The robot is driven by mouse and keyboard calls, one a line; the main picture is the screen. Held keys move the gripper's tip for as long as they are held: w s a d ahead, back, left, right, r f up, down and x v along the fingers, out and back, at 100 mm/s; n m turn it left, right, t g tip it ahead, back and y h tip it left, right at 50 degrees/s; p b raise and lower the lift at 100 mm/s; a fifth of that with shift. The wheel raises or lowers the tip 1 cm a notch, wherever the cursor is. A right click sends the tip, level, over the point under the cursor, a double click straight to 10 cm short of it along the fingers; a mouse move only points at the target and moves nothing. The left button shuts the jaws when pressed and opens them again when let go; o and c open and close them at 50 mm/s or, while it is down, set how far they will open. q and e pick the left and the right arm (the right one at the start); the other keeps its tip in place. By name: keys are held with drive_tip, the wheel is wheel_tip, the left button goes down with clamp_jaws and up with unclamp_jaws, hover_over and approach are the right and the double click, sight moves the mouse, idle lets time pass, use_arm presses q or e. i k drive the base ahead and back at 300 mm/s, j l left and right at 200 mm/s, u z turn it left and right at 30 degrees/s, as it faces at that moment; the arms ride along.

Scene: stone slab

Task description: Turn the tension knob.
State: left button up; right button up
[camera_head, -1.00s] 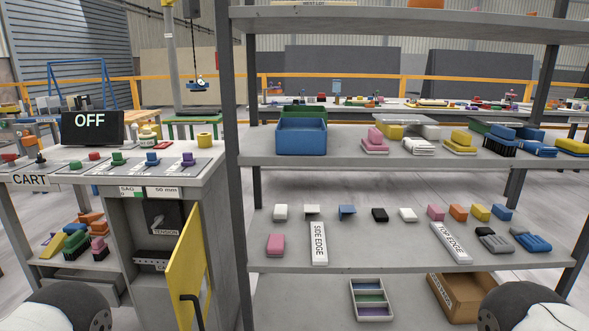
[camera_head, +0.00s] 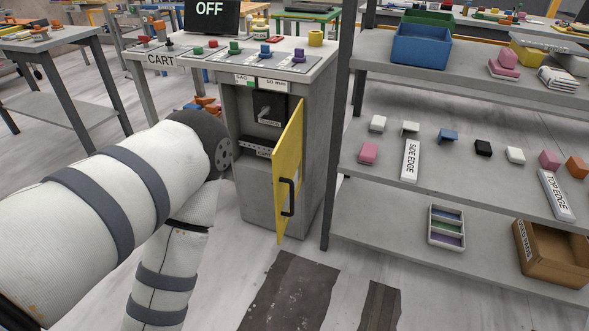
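The tension knob (camera_head: 264,114) is a grey handle on a dark panel inside the open cabinet (camera_head: 259,201) under the cart's control top. The cabinet's yellow door (camera_head: 289,170) stands swung open to the right, with a black handle (camera_head: 288,196). My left arm comes in from the left, and its white links fill the lower left. Its elbow is just left of the cabinet. My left gripper is not in view; it is out of frame or hidden behind my arm. My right gripper and arm are not in view.
A grey shelf rack (camera_head: 440,244) with blocks stands right of the door. A screen reading OFF (camera_head: 210,16) and coloured knobs (camera_head: 234,47) sit on the cart top. Dark mats (camera_head: 290,292) lie on open floor before the cabinet.

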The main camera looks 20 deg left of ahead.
sight(266, 109)
drive_tip(key=i+j+u, duration=0.15)
drive_tip(key=i+u, duration=0.15)
drive_tip(key=i, duration=0.45)
drive_tip(key=i+u, duration=0.3)
drive_tip(key=i, duration=0.45)
